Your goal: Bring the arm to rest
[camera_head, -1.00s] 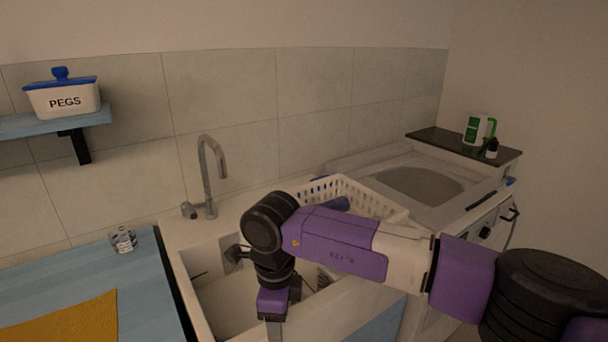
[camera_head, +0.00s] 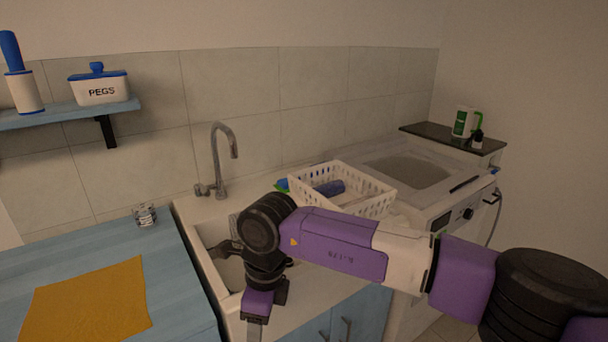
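My arm reaches in from the right edge of the head view, purple, white and black, and bends down over the front of the sink. My gripper (camera_head: 254,331) points down at the bottom edge of the picture. Its fingers are partly cut off by the frame and seen edge-on, so I cannot tell whether it is open or shut, or whether it holds anything.
A white sink (camera_head: 227,268) with a tap (camera_head: 217,160) lies behind my arm. A white basket (camera_head: 377,197) holds a blue item (camera_head: 329,188). A blue counter (camera_head: 178,280) with an orange cloth (camera_head: 88,305) and a small glass (camera_head: 144,214) is left. A PEGS box (camera_head: 100,91) sits on a shelf.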

